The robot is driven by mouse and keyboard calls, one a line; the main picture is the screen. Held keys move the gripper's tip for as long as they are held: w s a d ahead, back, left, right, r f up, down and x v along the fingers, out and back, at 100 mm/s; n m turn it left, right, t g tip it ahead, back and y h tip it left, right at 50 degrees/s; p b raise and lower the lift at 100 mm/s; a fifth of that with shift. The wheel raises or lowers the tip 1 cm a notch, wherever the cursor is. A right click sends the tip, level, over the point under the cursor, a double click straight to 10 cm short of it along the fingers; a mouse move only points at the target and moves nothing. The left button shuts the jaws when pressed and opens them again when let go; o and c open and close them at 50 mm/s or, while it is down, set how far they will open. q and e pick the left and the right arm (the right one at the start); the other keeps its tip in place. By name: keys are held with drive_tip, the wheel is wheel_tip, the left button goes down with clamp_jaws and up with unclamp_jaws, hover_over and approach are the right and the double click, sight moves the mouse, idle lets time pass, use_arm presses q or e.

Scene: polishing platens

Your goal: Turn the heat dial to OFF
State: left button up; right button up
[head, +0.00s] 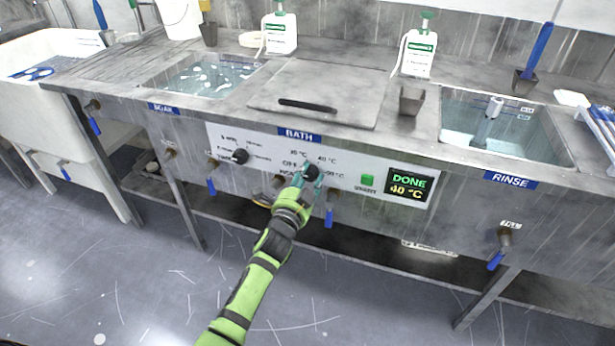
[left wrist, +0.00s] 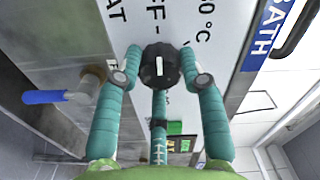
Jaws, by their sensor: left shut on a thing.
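The heat dial (head: 311,172) is a round black knob on the white BATH control panel (head: 225,140), with temperature and OFF lettering around it. In the left wrist view the dial (left wrist: 160,65) faces me, with a short white line running up and down the picture. My left gripper (head: 313,178) is shut on the dial, its teal fingers on either side of it. In the left wrist view the left gripper (left wrist: 161,66) has its fingertips against the dial's sides. The fingers partly hide the lettering in both views. My right gripper is not in view.
A second black dial (head: 240,156) is left on the panel. A green button (head: 367,180) and a display (head: 409,186) reading DONE 40 °C are to the right. Blue-handled valves, including one (head: 329,218) near my fingers, hang below. A closed lid (head: 320,85) covers the bath.

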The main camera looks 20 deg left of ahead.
use_arm(q)
drive_tip(key=shift+d+n, duration=0.2)
drive_tip(key=shift+n, duration=0.2)
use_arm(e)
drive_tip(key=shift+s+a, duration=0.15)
use_arm(q)
drive_tip(key=o, duration=1.2)
drive_tip(key=shift+c, duration=0.2)
drive_tip(key=shift+a, duration=0.1)
drive_tip(key=s, duration=1.2)
drive_tip(key=shift+a, duration=0.15)
